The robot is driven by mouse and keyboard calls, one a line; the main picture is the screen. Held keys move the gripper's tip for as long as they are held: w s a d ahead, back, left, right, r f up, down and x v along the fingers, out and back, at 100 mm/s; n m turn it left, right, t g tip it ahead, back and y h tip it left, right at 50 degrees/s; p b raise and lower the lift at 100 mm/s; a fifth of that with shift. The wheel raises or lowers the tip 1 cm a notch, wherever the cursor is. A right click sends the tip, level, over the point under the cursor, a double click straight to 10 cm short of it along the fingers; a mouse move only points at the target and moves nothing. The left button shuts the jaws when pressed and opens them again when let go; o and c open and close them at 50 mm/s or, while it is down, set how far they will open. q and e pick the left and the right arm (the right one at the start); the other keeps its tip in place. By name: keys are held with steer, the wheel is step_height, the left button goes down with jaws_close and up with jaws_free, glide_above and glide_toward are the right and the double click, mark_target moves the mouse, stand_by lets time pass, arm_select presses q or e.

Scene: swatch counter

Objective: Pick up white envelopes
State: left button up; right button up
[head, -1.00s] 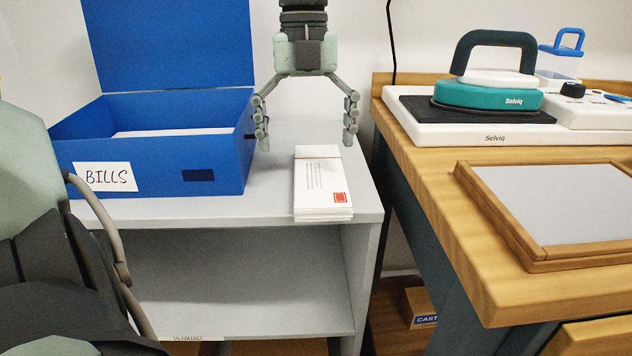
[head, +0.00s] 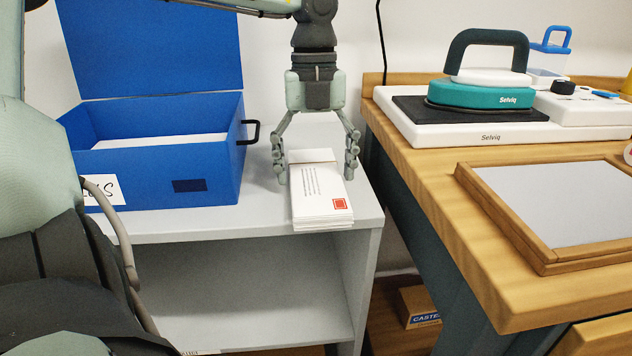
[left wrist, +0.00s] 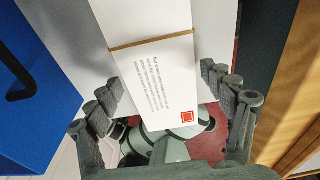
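A stack of white envelopes (head: 321,205) lies flat near the right end of the grey shelf top, with printed lines and a red stamp mark. A tan band crosses the stack in the left wrist view, where the envelopes (left wrist: 165,65) lie between my fingers. My left gripper (head: 316,174) points down over the far part of the stack, one finger on each side. It is open, with a visible gap to the envelopes in the left wrist view (left wrist: 165,95). Whether the fingertips reach below the stack's top is hard to tell. My right gripper is not in view.
The grey shelf (head: 250,222) holds an open blue box (head: 215,165) left of the envelopes, with a black handle (head: 252,132) facing them.

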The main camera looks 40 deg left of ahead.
arm_select(q)
steer(key=c, duration=0.7)
